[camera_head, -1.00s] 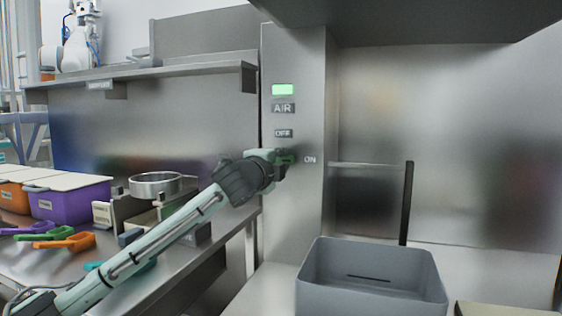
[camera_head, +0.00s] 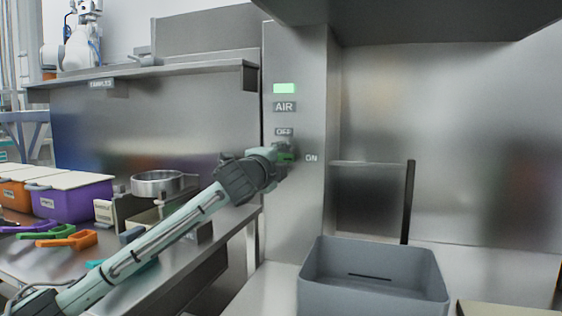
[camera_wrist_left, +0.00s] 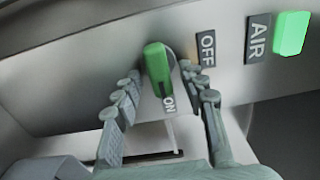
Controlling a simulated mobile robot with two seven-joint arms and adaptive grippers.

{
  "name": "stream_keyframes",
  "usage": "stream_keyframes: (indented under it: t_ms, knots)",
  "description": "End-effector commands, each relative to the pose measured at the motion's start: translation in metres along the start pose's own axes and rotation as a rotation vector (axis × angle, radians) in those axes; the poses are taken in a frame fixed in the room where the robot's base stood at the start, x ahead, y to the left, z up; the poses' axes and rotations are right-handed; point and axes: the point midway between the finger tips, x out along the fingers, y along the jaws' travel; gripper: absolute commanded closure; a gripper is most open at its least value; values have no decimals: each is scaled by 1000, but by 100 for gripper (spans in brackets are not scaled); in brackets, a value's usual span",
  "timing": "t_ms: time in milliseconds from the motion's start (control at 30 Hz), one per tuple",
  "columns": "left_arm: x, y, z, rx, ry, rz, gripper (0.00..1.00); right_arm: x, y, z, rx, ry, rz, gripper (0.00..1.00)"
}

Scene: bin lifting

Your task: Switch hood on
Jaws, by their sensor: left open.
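The hood's green knob (camera_wrist_left: 157,62) sits on a grey metal panel (camera_head: 296,60). In the left wrist view its handle points toward the ON label (camera_wrist_left: 168,103), and the OFF label (camera_wrist_left: 206,48) is at its right. A green lamp (camera_head: 284,88) is lit above the AIR label (camera_head: 284,107). My left gripper (camera_head: 283,153) is at the panel in the head view, in front of most of the knob. In the left wrist view its open fingers (camera_wrist_left: 159,72) are on either side of the knob, with gaps visible. My right gripper is not in view.
A grey bin (camera_head: 372,285) stands below and right of the panel. The bench at left holds a purple box (camera_head: 75,199), a round metal pan (camera_head: 157,184) and coloured clamps. A shelf (camera_head: 150,73) runs above the bench. A dark overhang (camera_head: 420,20) is at the top.

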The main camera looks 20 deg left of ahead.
Motion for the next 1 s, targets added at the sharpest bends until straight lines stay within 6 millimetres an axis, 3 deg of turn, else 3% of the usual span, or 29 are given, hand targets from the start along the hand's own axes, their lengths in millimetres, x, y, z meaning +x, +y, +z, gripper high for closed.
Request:
stream_keyframes:
  t_ms: [167, 600, 800, 1000]
  knots:
    - [-16, 0, 0, 0, 1, -1, 59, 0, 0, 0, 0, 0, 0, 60]
    - [-102, 1, 0, 2, 1, 0, 59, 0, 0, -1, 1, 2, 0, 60]
    - [-118, 1, 0, 1, 1, 1, 59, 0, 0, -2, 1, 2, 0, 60]
    - [-120, 0, 0, 0, 0, 1, 59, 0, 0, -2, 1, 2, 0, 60]
